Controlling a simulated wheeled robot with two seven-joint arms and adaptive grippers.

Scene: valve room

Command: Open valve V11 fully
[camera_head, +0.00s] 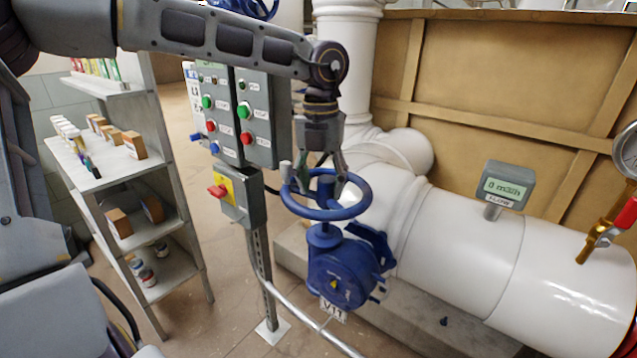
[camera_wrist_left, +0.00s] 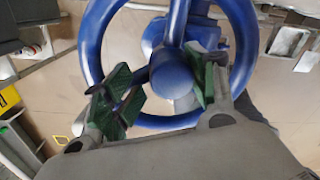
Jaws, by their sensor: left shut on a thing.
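Valve V11 is a blue gearbox-type valve (camera_head: 345,275) with a tag (camera_head: 333,311) reading V11, mounted at the white pipe. Its blue handwheel (camera_head: 345,212) lies roughly level on top, with a small upright knob on the left of its rim. My left gripper (camera_head: 324,178) points down from above into the middle of the wheel. In the left wrist view the green-padded fingers (camera_wrist_left: 163,82) stand on both sides of the round blue hub (camera_wrist_left: 172,72), inside the wheel's rim (camera_wrist_left: 90,50). They are shut on the handwheel at its hub. My right gripper is out of view.
A flow meter (camera_head: 505,184) on the white pipe (camera_head: 470,250) shows 0. Grey control boxes (camera_head: 258,120) and a red-and-yellow switch box (camera_head: 238,198) stand close left of the wheel. A shelf (camera_head: 110,165) is farther left. A pale rail (camera_head: 310,322) runs in front.

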